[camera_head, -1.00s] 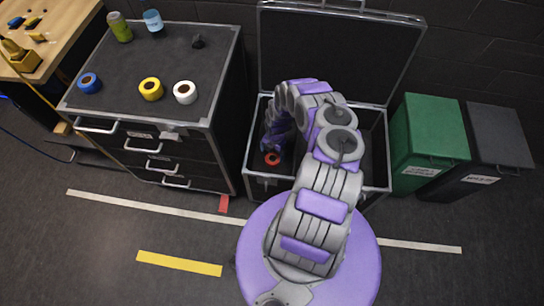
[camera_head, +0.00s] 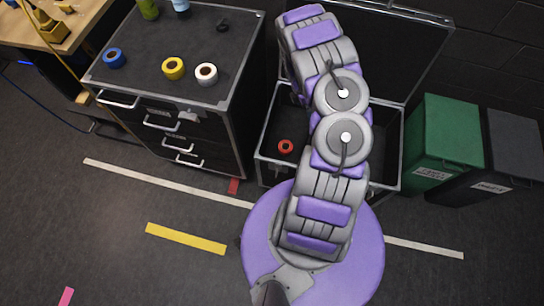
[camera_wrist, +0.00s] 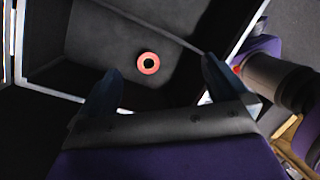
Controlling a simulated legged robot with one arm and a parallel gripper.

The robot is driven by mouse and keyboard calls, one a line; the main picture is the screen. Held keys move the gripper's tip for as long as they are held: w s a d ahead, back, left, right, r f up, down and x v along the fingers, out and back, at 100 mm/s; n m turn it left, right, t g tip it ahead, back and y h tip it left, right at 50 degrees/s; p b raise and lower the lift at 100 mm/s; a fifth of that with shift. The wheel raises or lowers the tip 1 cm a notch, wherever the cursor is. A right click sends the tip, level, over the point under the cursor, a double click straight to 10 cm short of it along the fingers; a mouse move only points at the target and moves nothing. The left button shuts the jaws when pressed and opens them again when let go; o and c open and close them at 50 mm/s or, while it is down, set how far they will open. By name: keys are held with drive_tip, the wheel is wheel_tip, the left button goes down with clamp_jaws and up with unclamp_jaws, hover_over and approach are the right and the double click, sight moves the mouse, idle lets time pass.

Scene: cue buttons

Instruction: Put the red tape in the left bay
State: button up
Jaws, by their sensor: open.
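The red tape (camera_head: 286,146) lies in the left part of the open black case (camera_head: 262,160), near its front wall. In the wrist view the red tape (camera_wrist: 148,63) rests flat on the dark floor of the case, on the near side of a thin pale edge that looks like a divider (camera_wrist: 150,27). My gripper (camera_wrist: 161,66) is open and empty, with its fingers spread above the tape and apart from it. In the head view my arm hides the gripper and the middle of the case.
A black drawer cabinet (camera_head: 225,98) stands left of the case, with blue (camera_head: 114,58), yellow (camera_head: 173,68) and white (camera_head: 206,74) tapes on top. Green (camera_head: 445,130) and black (camera_head: 510,150) bins stand right. The case's raised lid (camera_head: 400,55) is behind my arm.

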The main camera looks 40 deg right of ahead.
drive_tip(key=s+a+r+m, duration=0.1)
drive_tip(key=a+r+m, duration=0.25)
drive_tip(key=r, duration=0.55)
drive_tip(key=s+a+r+m+h, duration=0.1)
drive_tip(key=s+a+r+m, duration=0.3)
drive_tip(key=r, duration=0.6)
drive_tip(key=w+a+r+m, duration=0.1)
drive_tip(key=a+r+m, duration=0.1)
drive_tip(key=a+r, duration=0.5)
drive_tip(key=s+a+r+m+y, duration=0.1)
drive_tip(key=s+a+r+m, duration=0.2)
drive_tip(key=s+a+r, duration=0.3)
drive_tip(key=s+a+r+m+t+y, duration=0.1)
drive_tip(key=s+a+r+m, duration=0.2)
drive_tip(key=s+a+r, duration=0.4)
drive_tip(key=s+a, duration=0.6)
drive_tip(key=s, duration=0.1)
drive_tip(key=shift+s+r, duration=0.2)
drive_tip(key=shift+s, duration=0.15)
drive_tip(key=shift+a, duration=0.1)
drive_tip(key=shift+c, duration=0.5)
